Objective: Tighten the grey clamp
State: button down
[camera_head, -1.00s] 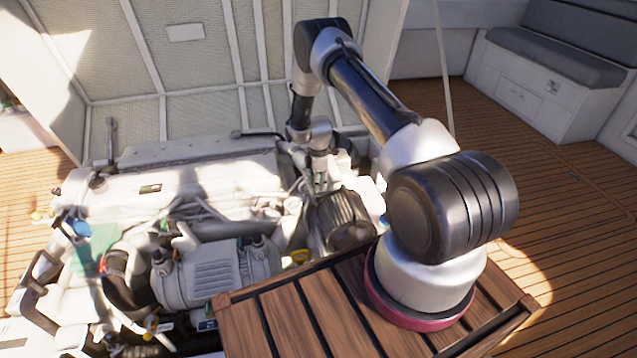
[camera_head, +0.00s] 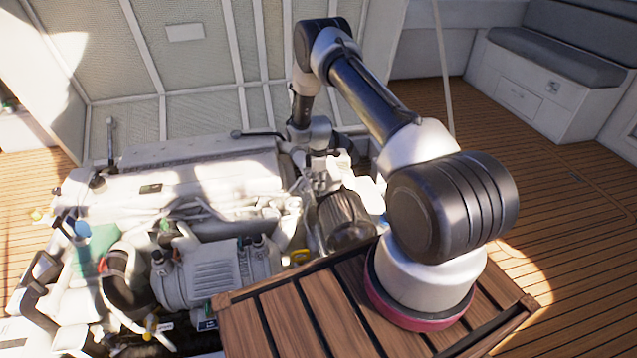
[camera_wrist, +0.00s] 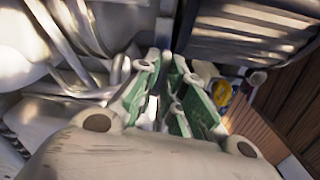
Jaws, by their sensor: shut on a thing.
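My gripper (camera_head: 318,183) points down into the engine bay, just left of a dark ribbed cylinder. In the wrist view my gripper (camera_wrist: 166,88) shows two pale fingers with green inner pads, drawn in towards each other around a small grey part, which I take to be the grey clamp (camera_wrist: 164,40). Most of it is hidden by the fingers, and its outline is blurred. In the head view the clamp cannot be made out behind the gripper and wrist.
The white engine (camera_head: 195,180) with pipes and hoses fills the area left of my gripper. The dark ribbed cylinder (camera_head: 343,222) stands close on the right, also in the wrist view (camera_wrist: 250,30).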

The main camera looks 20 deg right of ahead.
jog(key=m, duration=0.4)
jog(key=shift+m, duration=0.3)
jog(key=m, duration=0.3)
jog(key=shift+m, duration=0.3)
jog(key=m, duration=0.4)
jog(key=shift+m, duration=2.1)
jog(key=c, duration=1.5)
grip_release()
notch_tip(320, 180, up, 12)
jog(key=shift+r, duration=0.1)
